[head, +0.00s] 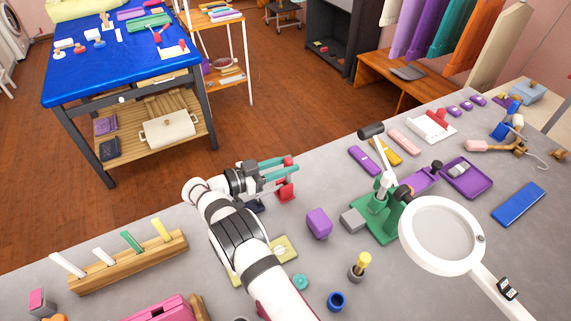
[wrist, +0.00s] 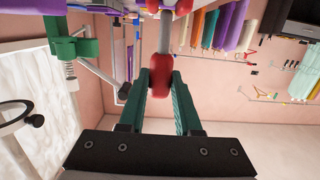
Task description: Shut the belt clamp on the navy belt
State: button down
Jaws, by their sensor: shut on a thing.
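My gripper (head: 284,169) has teal fingers and reaches right, low over the grey bench. In the wrist view its fingertips (wrist: 160,84) are shut on a red grip (wrist: 160,70) with a grey metal rod running from it. This looks like the handle of the red clamp (head: 286,192), which stands on the bench under the fingers in the head view. A small dark navy piece (head: 255,205) shows below my wrist; it may be the navy belt, but most is hidden by my arm. I cannot tell how the clamp sits on the belt.
A purple block (head: 319,223) and a green press (head: 378,215) stand to the right. A ring magnifier (head: 440,236) stands at the front right. A wooden rack (head: 130,264) is at the left. The bench (head: 325,180) is clear just right of the clamp.

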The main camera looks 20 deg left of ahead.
jog(key=c, duration=0.6)
grip_release()
jog(key=v, duration=0.7)
jog(key=shift+s+a, duration=0.2)
jog(key=shift+s, duration=0.05)
